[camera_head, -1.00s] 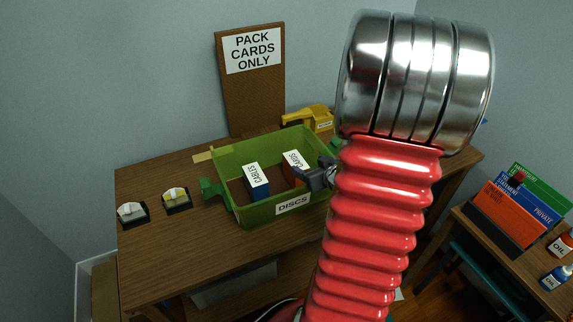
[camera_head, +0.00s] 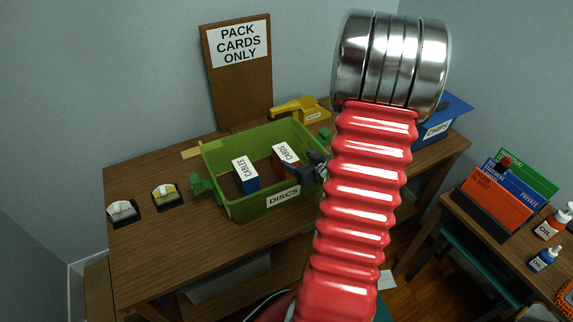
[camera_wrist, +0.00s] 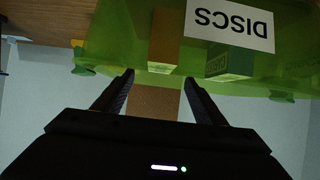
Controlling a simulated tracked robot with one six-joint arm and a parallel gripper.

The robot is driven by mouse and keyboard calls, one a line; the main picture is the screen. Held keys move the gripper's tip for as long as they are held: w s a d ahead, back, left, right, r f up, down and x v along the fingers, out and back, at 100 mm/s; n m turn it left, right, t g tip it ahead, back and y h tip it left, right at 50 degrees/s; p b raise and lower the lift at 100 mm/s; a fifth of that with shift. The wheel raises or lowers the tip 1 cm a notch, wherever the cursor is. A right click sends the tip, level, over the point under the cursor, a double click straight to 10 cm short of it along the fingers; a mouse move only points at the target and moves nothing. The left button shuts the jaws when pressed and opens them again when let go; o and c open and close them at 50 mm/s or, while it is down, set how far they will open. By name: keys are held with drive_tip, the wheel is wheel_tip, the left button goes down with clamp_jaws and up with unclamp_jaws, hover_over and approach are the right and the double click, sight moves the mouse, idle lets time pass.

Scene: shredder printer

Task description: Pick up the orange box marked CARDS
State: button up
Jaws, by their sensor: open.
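The orange box marked CARDS (camera_head: 279,165) stands inside the green DISCS bin (camera_head: 235,209), toward its right side, with its white label up. A blue box marked CABLES (camera_head: 245,180) stands to its left in the same bin. My gripper (camera_head: 311,168) is beside the right of the CARDS box, partly hidden by my red arm; I cannot tell if they touch. In the wrist view, my gripper (camera_wrist: 158,84) is open with nothing seen held. That view is upside down; an orange-tinted box (camera_wrist: 165,38), probably CARDS, shows through the green wall.
A cork board reading PACK CARDS ONLY (camera_head: 240,90) stands behind the bin. A yellow object (camera_head: 300,109) and a blue CHIPS bin (camera_head: 436,131) are on the table. Two small dispensers (camera_head: 165,195) sit at left. Folders and OIL bottles are on the right table.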

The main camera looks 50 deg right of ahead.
sight(287, 154)
drive_tip(key=shift+x, duration=2.6)
drive_tip(key=shift+x, duration=2.55)
drive_tip(key=shift+c, duration=0.6)
drive_tip(key=shift+r, duration=0.1)
drive_tip(key=c, duration=1.4)
drive_tip(key=shift+c, duration=0.2)
drive_tip(key=shift+r, duration=5)
